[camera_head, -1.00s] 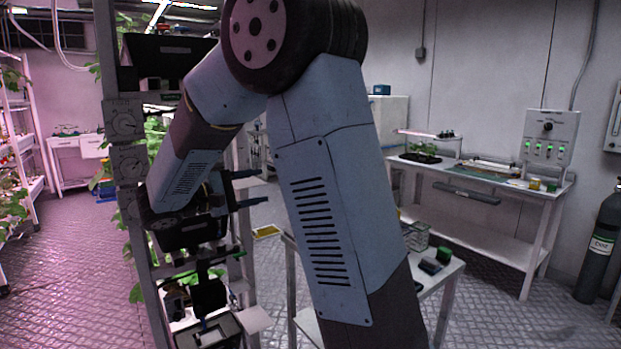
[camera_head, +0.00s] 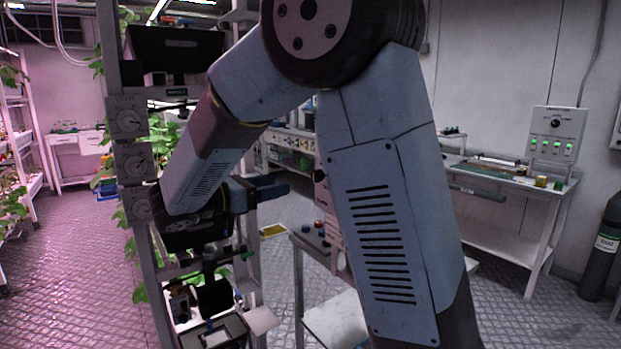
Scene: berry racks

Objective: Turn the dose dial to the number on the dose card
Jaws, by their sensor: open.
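Three grey dial boxes sit one above another on the rack post at the left: a top dial (camera_head: 127,119), a middle dial (camera_head: 135,162) and a lower dial (camera_head: 138,205). The top label seems to read "LIGHT"; the other labels and the dial settings are too small to read. I cannot tell which is the dose dial, and I cannot make out a dose card. My gripper (camera_head: 275,188) is open and empty, to the right of the dials and well apart from them. Its dark blue fingers point right, and my wrist partly hides its base.
The rack (camera_head: 262,318) holds black units and plants. A small white table (camera_head: 335,318) is partly behind my arm. A workbench (camera_head: 515,232), a wall panel (camera_head: 553,138) with green lights and a gas cylinder (camera_head: 603,245) stand at the right. Floor is open at the left.

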